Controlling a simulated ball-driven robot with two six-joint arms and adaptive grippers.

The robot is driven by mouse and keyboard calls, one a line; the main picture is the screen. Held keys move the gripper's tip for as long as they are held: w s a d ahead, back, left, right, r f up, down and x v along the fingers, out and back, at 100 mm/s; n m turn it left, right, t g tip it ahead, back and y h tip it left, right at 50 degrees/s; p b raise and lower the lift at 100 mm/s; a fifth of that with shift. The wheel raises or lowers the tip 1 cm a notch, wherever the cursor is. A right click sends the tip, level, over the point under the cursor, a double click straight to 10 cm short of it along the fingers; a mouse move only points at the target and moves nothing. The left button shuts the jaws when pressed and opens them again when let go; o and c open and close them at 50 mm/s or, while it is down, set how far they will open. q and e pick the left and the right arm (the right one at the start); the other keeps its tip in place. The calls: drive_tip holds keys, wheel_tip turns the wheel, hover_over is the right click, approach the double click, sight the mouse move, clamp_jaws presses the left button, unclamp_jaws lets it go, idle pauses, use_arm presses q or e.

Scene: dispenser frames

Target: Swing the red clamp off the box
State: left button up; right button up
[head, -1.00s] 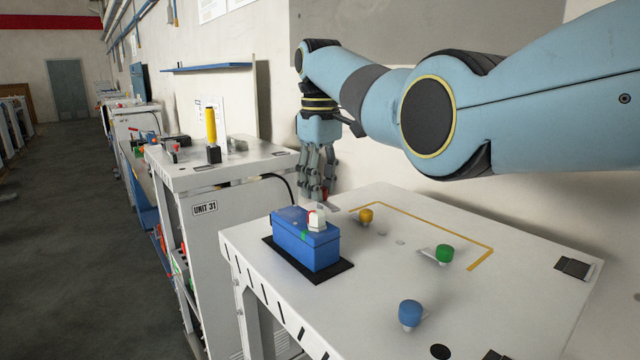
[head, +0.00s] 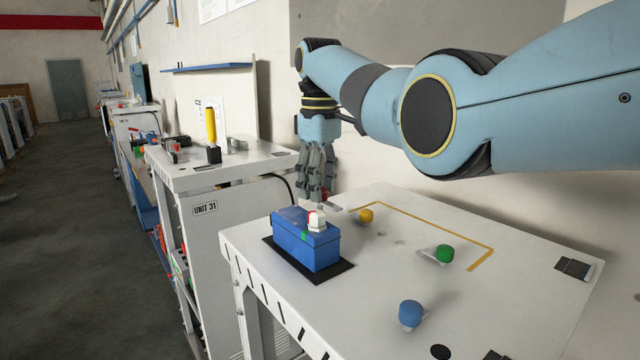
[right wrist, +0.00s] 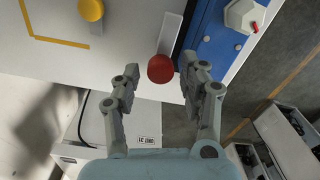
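The blue box (head: 305,252) sits on a black mat on the white table. It also shows at the top of the right wrist view (right wrist: 214,42). A red round knob (right wrist: 161,69), which looks like the clamp's handle, is beside a flat grey bar near the box edge. A bit of red (head: 324,196) shows by the fingertips in the head view. My right gripper (head: 316,192) points down behind the box. In the wrist view its open fingers (right wrist: 158,71) lie on either side of the knob, with gaps. My left gripper is out of view.
A white piece with red on it (head: 317,221) stands on the box lid. Yellow (head: 366,215), green (head: 445,253) and blue (head: 410,313) knobs stand on the table to the right. Another white unit (head: 215,205) stands at left.

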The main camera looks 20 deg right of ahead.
drive_tip(key=shift+o, duration=0.2)
wheel_tip(320, 180, up, 12)
idle(0.5)
drive_tip(key=shift+f, duration=0.15)
